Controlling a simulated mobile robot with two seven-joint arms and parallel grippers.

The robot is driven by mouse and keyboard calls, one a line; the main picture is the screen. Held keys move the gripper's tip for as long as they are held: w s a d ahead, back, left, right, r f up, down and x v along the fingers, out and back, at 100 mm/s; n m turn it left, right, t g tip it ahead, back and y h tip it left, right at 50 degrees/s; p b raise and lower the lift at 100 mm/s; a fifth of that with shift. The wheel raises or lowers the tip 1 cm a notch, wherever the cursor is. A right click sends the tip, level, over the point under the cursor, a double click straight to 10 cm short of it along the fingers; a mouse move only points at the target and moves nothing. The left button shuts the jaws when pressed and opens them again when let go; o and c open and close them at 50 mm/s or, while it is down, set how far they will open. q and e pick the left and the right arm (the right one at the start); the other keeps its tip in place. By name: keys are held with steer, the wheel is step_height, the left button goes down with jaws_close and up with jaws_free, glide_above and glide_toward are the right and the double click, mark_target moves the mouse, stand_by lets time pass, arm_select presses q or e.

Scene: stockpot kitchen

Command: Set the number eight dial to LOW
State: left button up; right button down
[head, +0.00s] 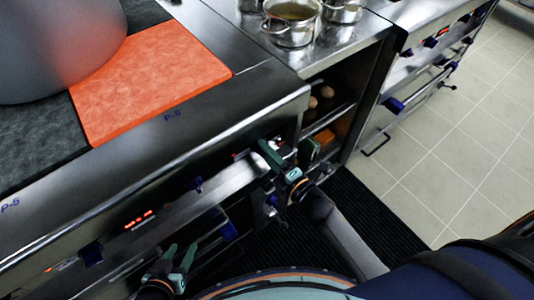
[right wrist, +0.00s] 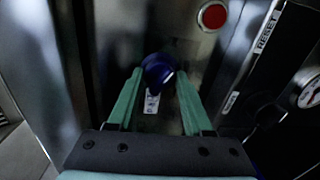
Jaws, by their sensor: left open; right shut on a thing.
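A blue dial (right wrist: 158,70) sits on the steel front panel in the right wrist view, with a small pale label (right wrist: 152,103) below it, too blurred to read. My right gripper (right wrist: 160,78) has its green fingers on either side of the dial and is shut on it. In the head view my right gripper (head: 268,152) is at the counter's front panel, and it hides the dial there. My left gripper (head: 180,251) is open and empty, low in front of the panel. I cannot read a number eight or LOW.
Other blue dials (head: 195,184) and red lit displays (head: 140,220) line the front. A red button (right wrist: 212,15), a RESET label (right wrist: 267,32) and a gauge (right wrist: 308,88) are right of the held dial. Steel pots (head: 291,25) stand on the counter; an orange plate (head: 150,80) lies left.

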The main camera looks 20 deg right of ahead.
steer(key=shift+n+b, duration=0.3)
steer(key=shift+n, duration=0.5)
steer(key=shift+c, duration=1.6)
jaws_free()
steer(key=f+v, duration=0.1)
steer(key=v, duration=1.1)
steer(key=shift+s+r, duration=0.3)
steer(key=shift+r, duration=0.15)
